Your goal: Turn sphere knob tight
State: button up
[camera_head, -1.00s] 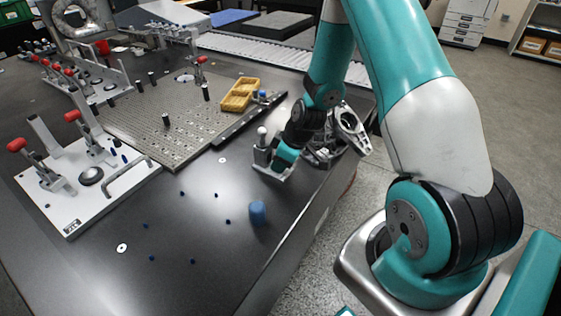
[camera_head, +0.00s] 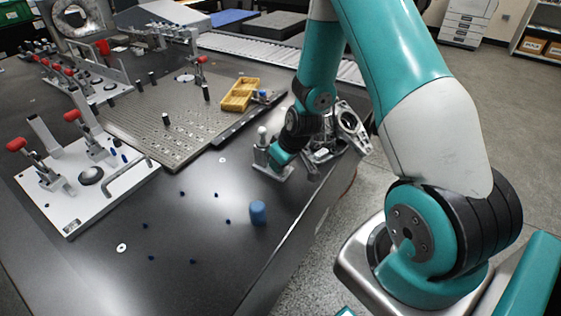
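A pale ball (camera_head: 262,131) stands on a grey post (camera_head: 261,153) with a light flat base (camera_head: 273,172), near the right edge of the dark table. The post is upright. A separate knob on this stand cannot be made out. My gripper (camera_head: 275,165) is low beside the right side of the post, at the end of the teal wrist. Its fingers are too small and too hidden to make out, so contact and opening cannot be told.
A grey metal casting (camera_head: 346,128) lies just right of my wrist. A blue cylinder (camera_head: 258,212) stands in front of the stand. A yellow tray (camera_head: 240,94) and a perforated plate (camera_head: 150,110) are behind and left. A clamp fixture plate (camera_head: 75,215) is at far left.

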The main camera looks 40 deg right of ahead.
jog(key=shift+m, duration=0.7)
jog(key=shift+h, duration=0.3)
jog(key=o, duration=0.9)
jog(key=shift+o, duration=0.2)
jog(key=shift+r, duration=0.1)
jog(key=p+v, duration=0.2)
jog(key=v, duration=1.5)
jog(key=shift+r, duration=0.1)
